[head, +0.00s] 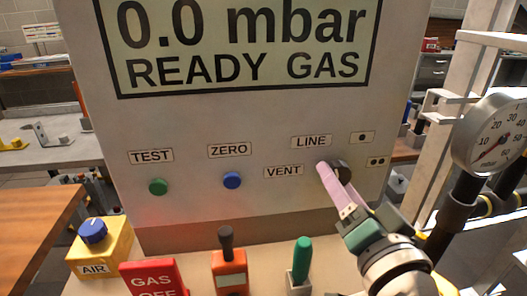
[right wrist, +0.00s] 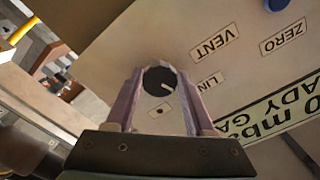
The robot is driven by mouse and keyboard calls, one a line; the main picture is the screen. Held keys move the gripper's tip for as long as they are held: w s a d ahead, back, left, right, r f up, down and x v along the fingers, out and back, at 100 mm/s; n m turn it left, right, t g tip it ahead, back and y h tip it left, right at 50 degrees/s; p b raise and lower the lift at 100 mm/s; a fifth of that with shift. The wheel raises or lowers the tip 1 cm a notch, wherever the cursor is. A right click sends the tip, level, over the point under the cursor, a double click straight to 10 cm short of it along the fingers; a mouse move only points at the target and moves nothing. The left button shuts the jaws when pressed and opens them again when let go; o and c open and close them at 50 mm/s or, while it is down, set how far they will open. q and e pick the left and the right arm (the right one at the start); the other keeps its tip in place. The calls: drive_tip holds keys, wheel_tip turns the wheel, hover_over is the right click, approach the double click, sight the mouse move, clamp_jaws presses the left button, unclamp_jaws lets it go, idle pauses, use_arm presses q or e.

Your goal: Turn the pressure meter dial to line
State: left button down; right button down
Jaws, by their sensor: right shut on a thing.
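The pressure meter dial (head: 343,171) is a dark round knob on the front of the grey meter, among the LINE label (head: 311,141), the VENT label (head: 283,171) and the dot labels. My right gripper (head: 332,172) is shut on the dial, and its pink fingers partly hide it in the head view. In the right wrist view the dial (right wrist: 160,80) sits between the two fingers. A short light mark on its face points right and slightly down, roughly toward the partly hidden LINE label (right wrist: 208,82). My left gripper is not in view.
The meter display (head: 240,45) reads 0.0 mbar, READY GAS. A green TEST button (head: 158,186) and a blue ZERO button (head: 232,180) are on the panel. Below stand a yellow AIR valve (head: 98,250), a red GAS OFF block (head: 152,280) and levers. A gauge (head: 495,135) is at right.

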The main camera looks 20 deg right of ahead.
drive_tip(key=shift+c, duration=1.3)
unclamp_jaws()
drive_tip(key=shift+s, duration=0.1)
drive_tip(key=v, duration=1)
drive_tip(key=shift+b, duration=0.3)
drive_tip(key=shift+d, duration=0.1)
